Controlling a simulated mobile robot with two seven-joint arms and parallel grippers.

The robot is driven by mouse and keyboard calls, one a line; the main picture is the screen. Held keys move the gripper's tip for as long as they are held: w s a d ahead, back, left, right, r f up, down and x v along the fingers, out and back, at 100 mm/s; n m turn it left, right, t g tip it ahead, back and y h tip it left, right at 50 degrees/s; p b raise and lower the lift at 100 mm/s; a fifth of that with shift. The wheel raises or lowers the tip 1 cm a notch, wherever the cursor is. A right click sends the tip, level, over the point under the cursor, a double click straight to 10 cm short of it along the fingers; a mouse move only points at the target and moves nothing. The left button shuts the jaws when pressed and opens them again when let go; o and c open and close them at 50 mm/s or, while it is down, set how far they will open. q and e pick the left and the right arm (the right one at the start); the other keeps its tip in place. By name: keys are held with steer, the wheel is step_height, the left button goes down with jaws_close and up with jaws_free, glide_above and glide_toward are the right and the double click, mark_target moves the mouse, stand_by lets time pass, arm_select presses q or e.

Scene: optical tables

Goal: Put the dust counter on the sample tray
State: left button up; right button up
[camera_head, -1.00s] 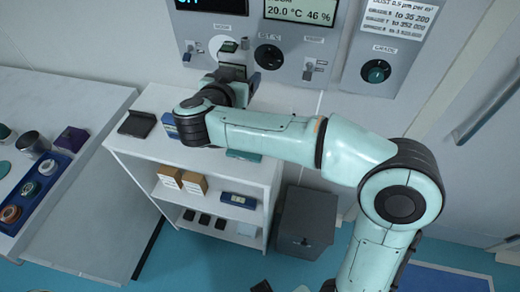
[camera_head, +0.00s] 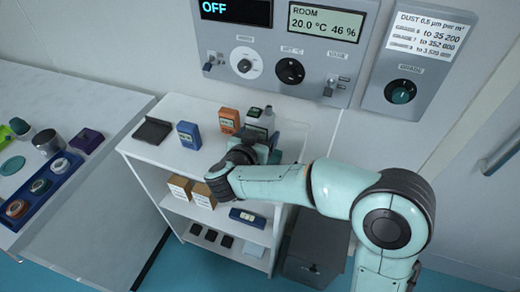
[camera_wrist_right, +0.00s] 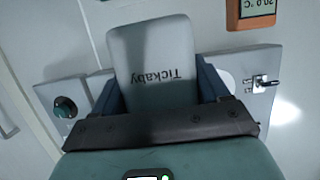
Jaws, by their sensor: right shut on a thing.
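My left gripper is not in view.
A blue meter (camera_head: 189,135), an orange meter (camera_head: 229,120) and a dark flat pad (camera_head: 153,130) are on the shelf unit's top (camera_head: 165,153). The wall panel (camera_head: 275,62) with knobs is behind. A dark cabinet (camera_head: 316,245) stands right of the unit.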

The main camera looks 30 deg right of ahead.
step_height(320, 180, down, 5)
steer(key=shift+f+b, duration=0.1)
steer(key=shift+b, duration=0.45)
steer(key=shift+f, duration=0.15)
steer(key=o, duration=1.4)
steer(key=shift+o, duration=0.2)
steer(key=shift+r, duration=0.2)
steer(key=v, duration=1.2)
steer(key=shift+p, duration=0.4)
steer(key=shift+a, duration=0.1)
